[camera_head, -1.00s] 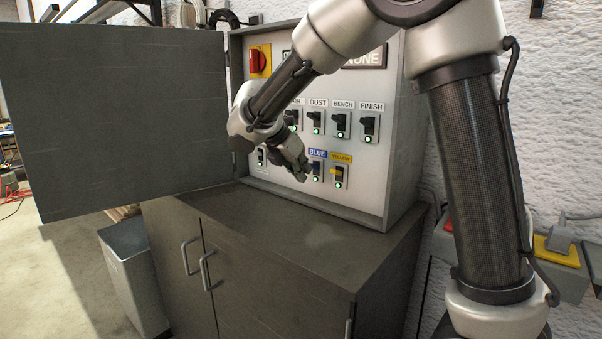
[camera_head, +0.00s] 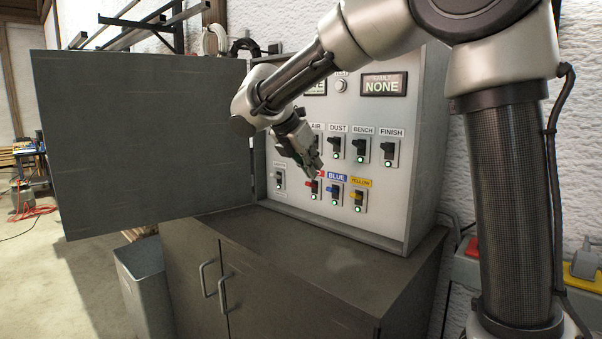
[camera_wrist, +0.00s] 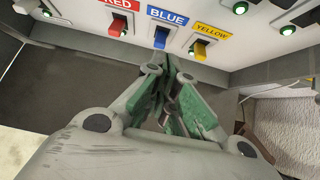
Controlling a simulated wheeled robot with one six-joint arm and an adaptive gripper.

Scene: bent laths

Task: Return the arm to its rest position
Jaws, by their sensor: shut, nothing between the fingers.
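My arm reaches from the right across the front of a white switch panel (camera_head: 410,215). My gripper (camera_head: 316,166) is shut and empty, in front of the panel near the red switch (camera_head: 312,189). In the wrist view my gripper (camera_wrist: 172,105) shows closed green-padded fingers below the blue switch (camera_wrist: 161,38). The red switch (camera_wrist: 117,25) and yellow switch (camera_wrist: 200,48) show on either side of it. The fingers look apart from the switches. In the head view the arm hides part of the upper left of the panel.
A dark open door (camera_head: 145,140) stands at the left of the panel. A dark cabinet (camera_head: 300,265) with a bare top lies below. A grey bin (camera_head: 143,280) stands on the floor at left. A yellow and grey box (camera_head: 583,275) is at the right wall.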

